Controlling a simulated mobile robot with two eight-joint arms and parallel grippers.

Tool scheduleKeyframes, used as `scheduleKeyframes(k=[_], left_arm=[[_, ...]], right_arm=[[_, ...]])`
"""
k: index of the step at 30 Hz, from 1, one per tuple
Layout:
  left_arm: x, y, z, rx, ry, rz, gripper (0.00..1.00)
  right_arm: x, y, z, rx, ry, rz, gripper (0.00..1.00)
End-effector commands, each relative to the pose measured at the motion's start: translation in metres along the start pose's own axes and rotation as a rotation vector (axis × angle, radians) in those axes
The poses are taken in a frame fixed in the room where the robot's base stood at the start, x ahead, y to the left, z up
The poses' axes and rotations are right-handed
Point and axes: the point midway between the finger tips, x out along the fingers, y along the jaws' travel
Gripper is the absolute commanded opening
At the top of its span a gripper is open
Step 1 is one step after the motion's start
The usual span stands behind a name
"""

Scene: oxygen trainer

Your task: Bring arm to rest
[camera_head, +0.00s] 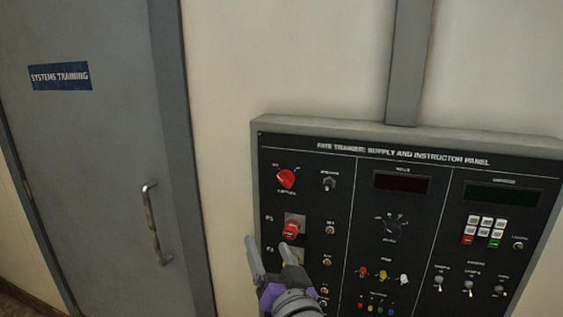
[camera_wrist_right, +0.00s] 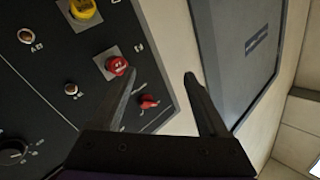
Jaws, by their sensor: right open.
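My right gripper (camera_head: 278,253) is in front of the lower left part of the black instructor panel (camera_head: 320,208). Its jaws are open and empty in the right wrist view (camera_wrist_right: 162,78). One finger lies close to the red knob (camera_head: 290,231) beside the P1 label in that view; I cannot tell whether they touch. The red rotary switch (camera_head: 286,179) sits higher on the panel and shows between the fingers in the right wrist view (camera_wrist_right: 149,102). A yellow part (camera_wrist_right: 83,8) shows at the top of the wrist view. My left gripper is not in view.
A grey door (camera_head: 90,150) with a metal handle (camera_head: 154,222) and a blue sign (camera_head: 60,76) stands to the left. A grey conduit (camera_head: 409,60) rises above the panel. Switches, a keypad (camera_head: 485,230) and lamps fill the panel's right side. Bare wall lies between door and panel.

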Motion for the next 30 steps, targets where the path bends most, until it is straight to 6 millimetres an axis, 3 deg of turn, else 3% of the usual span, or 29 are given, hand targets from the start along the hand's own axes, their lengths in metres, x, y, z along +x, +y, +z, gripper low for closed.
scheduleKeyframes(k=[1,6,9,13,18,21,30], left_arm=[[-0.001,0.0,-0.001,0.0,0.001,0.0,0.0],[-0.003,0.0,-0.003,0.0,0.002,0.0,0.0],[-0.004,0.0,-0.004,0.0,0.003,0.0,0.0],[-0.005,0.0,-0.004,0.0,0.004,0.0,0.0],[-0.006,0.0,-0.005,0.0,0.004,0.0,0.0],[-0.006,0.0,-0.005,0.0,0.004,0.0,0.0],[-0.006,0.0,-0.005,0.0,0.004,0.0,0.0]], right_arm=[[-0.013,0.022,0.023,-0.048,-0.084,0.001,0.78],[-0.071,0.098,0.11,-0.17,-0.418,0.07,0.78],[-0.115,0.145,0.152,-0.211,-0.596,0.164,0.78],[-0.175,0.199,0.193,-0.235,-0.794,0.31,0.78],[-0.236,0.242,0.222,-0.236,-0.961,0.467,0.78],[-0.254,0.253,0.229,-0.233,-1.007,0.516,0.78],[-0.261,0.257,0.231,-0.233,-1.025,0.533,0.78]])
